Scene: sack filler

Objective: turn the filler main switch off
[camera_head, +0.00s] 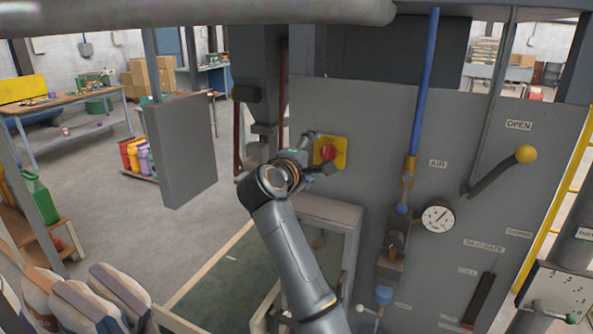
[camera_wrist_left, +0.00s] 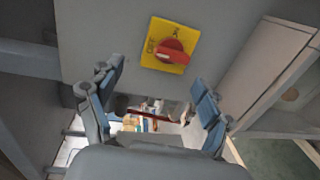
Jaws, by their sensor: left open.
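The main switch is a red rotary knob (camera_head: 327,152) on a yellow square plate (camera_head: 343,143), fixed to the grey filler panel. In the left wrist view the red knob (camera_wrist_left: 172,52) sits upper middle on its yellow plate (camera_wrist_left: 158,33), marked OFF at the left. The knob's handle points to the right and slightly down there. My left gripper (camera_head: 333,168) is just in front of the switch and partly covers the plate. In the wrist view its two fingers (camera_wrist_left: 155,105) are spread wide, with nothing between them, below the knob. My right gripper is not in view.
A lever with a yellow ball (camera_head: 525,154), a pressure gauge (camera_head: 438,216) and a blue air pipe (camera_head: 424,80) are on the panel to the right. A grey box panel (camera_head: 182,150) hangs at the left. Sacks (camera_head: 100,298) stand at lower left.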

